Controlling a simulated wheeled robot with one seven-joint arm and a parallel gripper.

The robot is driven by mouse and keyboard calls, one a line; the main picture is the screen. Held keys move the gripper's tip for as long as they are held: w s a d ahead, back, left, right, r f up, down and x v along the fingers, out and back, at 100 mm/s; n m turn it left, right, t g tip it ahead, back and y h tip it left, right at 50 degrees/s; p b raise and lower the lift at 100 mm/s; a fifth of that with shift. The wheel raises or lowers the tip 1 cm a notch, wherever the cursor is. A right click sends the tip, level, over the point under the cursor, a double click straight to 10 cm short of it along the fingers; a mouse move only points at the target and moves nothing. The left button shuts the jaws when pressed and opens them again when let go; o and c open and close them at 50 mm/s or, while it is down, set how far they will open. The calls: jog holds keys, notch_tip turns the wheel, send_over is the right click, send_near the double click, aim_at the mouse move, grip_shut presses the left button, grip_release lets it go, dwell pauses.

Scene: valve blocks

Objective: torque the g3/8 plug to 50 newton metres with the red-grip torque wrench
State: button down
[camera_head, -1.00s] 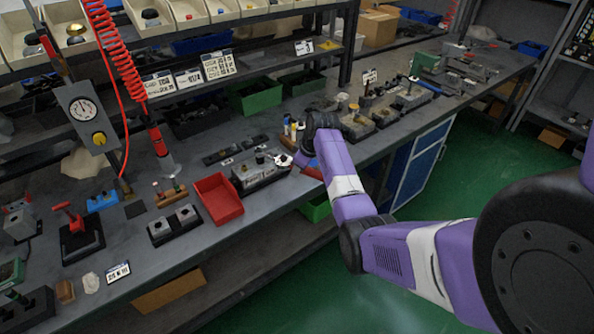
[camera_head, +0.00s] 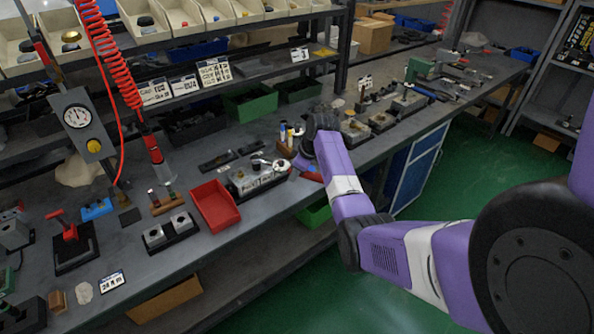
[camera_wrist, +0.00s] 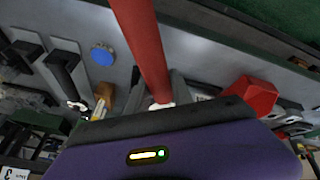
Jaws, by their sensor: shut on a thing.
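My gripper (camera_head: 304,160) is at the near edge of the bench, beside a grey valve block (camera_head: 258,181). It is shut on the red-grip torque wrench, whose red grip (camera_wrist: 146,45) crosses the wrist view. A little of the red grip (camera_head: 311,176) shows below my gripper in the head view. The wrench's bright metal head (camera_head: 281,165) is over the right part of the block's top. The fingertips are hidden. The G3/8 plug is too small to pick out, and I cannot tell whether the wrench is seated on it.
A red open tray (camera_head: 215,207) stands just left of the block. A small holder with bottles (camera_head: 287,137) is behind it. More fixtures (camera_head: 355,130) line the bench to the right. A dial gauge (camera_head: 78,118) and red coiled hose (camera_head: 108,55) are at the left.

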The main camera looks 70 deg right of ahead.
jog(key=shift+w+a+r+m+h+p, duration=0.15)
jog(key=shift+a+m+h+p, duration=0.15)
jog(key=shift+a+m+p, duration=0.65)
jog(key=shift+a, duration=0.1)
jog(key=shift+w+a+m+g+h, duration=0.2)
jog(key=shift+a+m, duration=0.2)
jog(key=shift+a, duration=0.25)
jog(key=shift+w+a+m+g+h, duration=0.1)
jog(key=shift+w+a+m+g, duration=0.1)
jog(key=shift+a+m, duration=0.3)
jog(key=shift+a, duration=0.1)
jog(key=shift+n, duration=0.25)
jog(key=shift+s+d+n+t+b, duration=0.2)
jog(key=shift+d+n, duration=0.25)
jog(key=shift+d, duration=0.2)
jog(key=shift+s+d+n+t+b, duration=0.1)
jog(key=shift+s+d+n+b, duration=0.05)
jog(key=shift+d+n, duration=0.4)
jog(key=shift+r, duration=0.15)
